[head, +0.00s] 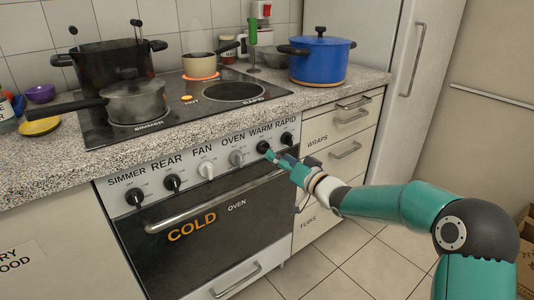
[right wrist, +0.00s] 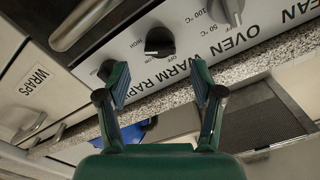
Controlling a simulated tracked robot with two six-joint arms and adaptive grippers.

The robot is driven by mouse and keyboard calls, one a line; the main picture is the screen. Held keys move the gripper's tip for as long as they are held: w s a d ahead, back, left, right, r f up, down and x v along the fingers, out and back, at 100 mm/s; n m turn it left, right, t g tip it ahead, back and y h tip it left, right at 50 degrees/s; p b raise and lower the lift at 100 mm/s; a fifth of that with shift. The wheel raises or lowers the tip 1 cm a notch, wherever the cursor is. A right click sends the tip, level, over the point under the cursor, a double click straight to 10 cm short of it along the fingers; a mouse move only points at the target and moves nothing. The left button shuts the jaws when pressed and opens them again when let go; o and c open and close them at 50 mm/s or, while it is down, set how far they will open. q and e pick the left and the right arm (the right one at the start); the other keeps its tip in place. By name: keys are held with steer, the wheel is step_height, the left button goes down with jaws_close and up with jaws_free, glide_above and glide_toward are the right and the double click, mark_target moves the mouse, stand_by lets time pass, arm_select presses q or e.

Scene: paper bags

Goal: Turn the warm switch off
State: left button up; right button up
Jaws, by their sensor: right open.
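The warm switch is a black round knob (head: 263,147) under the WARM label on the oven's front panel. In the right wrist view this knob (right wrist: 159,41) sits ahead of and between my open fingers, with a pale mark on its face. I cannot tell its setting for sure. My right gripper (head: 278,159) is open and empty, close in front of the panel near the knob. In the right wrist view the gripper (right wrist: 160,74) shows a clear gap between its fingertips, apart from the knob. My left gripper is not in view.
The oven handle (head: 212,205) sticks out below. A blue pot (head: 320,58) stands on the counter (head: 357,88).

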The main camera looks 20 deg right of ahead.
mark_target(265, 149)
steer(key=shift+x, duration=2.75)
